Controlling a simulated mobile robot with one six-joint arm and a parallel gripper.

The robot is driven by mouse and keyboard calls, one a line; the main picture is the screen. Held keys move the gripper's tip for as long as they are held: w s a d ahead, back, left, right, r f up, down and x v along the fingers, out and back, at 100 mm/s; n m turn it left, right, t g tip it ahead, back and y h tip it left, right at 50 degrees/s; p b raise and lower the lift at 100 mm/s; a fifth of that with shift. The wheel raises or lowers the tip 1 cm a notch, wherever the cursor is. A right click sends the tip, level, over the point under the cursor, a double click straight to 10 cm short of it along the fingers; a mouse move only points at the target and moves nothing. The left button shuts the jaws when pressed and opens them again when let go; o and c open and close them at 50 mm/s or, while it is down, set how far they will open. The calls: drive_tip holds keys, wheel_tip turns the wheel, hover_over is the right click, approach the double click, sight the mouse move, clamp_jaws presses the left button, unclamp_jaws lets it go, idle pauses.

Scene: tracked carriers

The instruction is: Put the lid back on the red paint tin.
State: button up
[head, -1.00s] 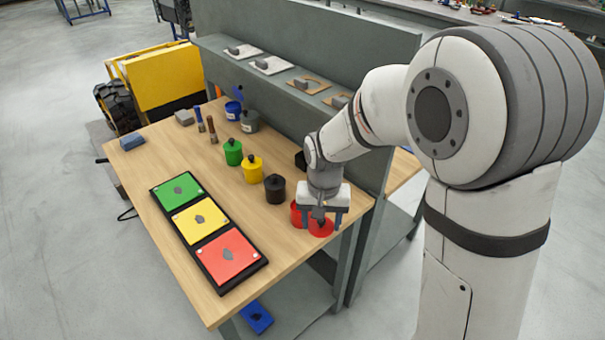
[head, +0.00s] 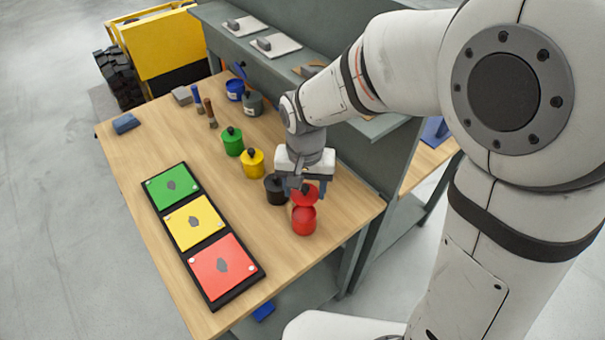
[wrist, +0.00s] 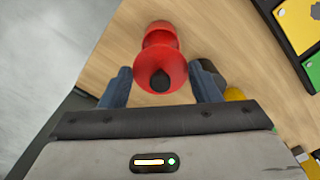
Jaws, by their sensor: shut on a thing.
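The red paint tin (head: 304,221) stands upright near the right edge of the wooden table. My gripper (head: 307,188) is shut on the red lid (head: 306,200), which has a dark knob, and holds it just above the tin in the head view. In the wrist view the lid (wrist: 160,64) sits between the fingers of my gripper (wrist: 163,86). The red tin (wrist: 160,34) shows beyond the lid, partly hidden by it. I cannot tell how closely the lid lines up with the tin or how large the gap is.
A black tin (head: 275,190) stands close to the left of my gripper. Yellow (head: 252,164) and green (head: 232,142) tins stand farther back. A black tray (head: 236,290) with green, yellow and red panels lies left. A grey upright panel (head: 360,165) rises behind.

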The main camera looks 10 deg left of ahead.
drive_tip(key=shift+d+f+b, duration=0.1)
drive_tip(key=shift+f+b, duration=0.2)
wheel_tip(320, 180, down, 6)
drive_tip(key=b, duration=0.4)
drive_tip(key=shift+r, duration=0.2)
drive_tip(key=shift+s, duration=0.15)
idle(0.4)
drive_tip(key=shift+f, duration=0.2)
idle(1.2)
drive_tip(key=o, duration=1.4)
drive_tip(key=shift+o, duration=0.2)
drive_tip(key=shift+r, duration=0.1)
